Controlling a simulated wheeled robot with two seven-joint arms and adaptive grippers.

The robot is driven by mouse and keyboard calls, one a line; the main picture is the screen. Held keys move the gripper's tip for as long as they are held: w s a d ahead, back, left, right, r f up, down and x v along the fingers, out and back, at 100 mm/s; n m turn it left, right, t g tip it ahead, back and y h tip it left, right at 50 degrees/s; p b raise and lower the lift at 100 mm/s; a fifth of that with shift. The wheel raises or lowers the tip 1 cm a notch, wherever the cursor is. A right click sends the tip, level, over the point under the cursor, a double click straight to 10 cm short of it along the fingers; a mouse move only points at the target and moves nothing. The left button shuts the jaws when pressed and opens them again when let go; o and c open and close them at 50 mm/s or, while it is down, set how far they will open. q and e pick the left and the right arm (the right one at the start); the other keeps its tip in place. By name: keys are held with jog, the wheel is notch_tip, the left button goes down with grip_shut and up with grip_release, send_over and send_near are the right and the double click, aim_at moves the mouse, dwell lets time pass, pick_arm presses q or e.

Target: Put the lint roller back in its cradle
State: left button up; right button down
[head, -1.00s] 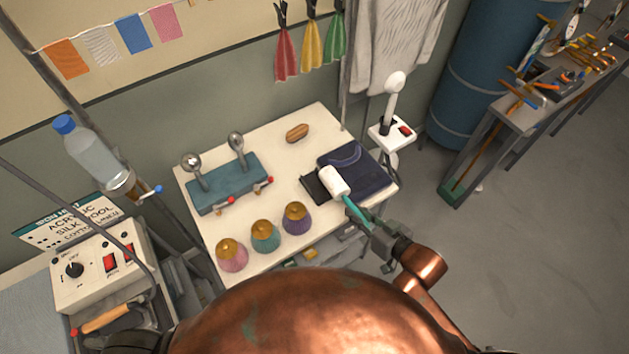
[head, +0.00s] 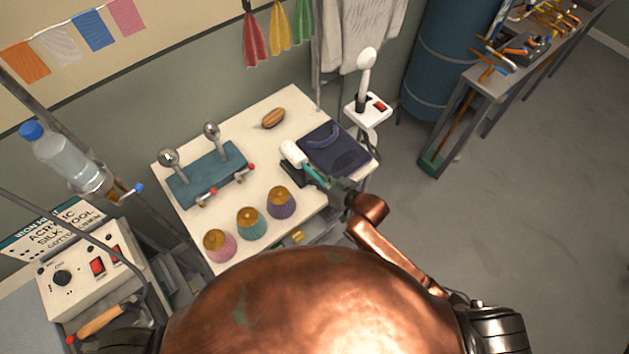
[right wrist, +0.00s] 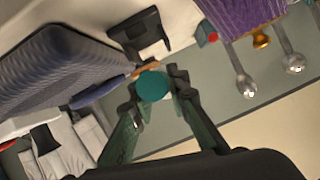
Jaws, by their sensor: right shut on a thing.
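The lint roller (head: 293,153) has a white head and a teal handle, and it lies over the table, pointing up-left from my gripper. My right gripper (head: 325,184) is shut on the teal handle; the round handle end (right wrist: 153,87) shows between the fingers in the right wrist view. A black cradle (head: 294,174) sits on the table beside the folded dark jeans, close to the roller and partly covered by it. The cradle also shows in the right wrist view (right wrist: 140,32), beyond the fingers. I cannot tell whether roller and cradle touch. My left gripper is out of view.
Folded jeans (head: 334,149) lie right of the cradle. Thread cones (head: 281,203) stand along the front of the white table (head: 285,110). A teal stand with silver balls (head: 207,174) is at left, a wooden brush (head: 273,118) behind. A white box (head: 368,112) stands beyond the table's right corner.

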jog(key=shift+w+f, duration=0.2)
jog(key=shift+f, duration=1.55)
jog(key=shift+f, duration=0.65)
jog(key=c, duration=1.9)
grip_release()
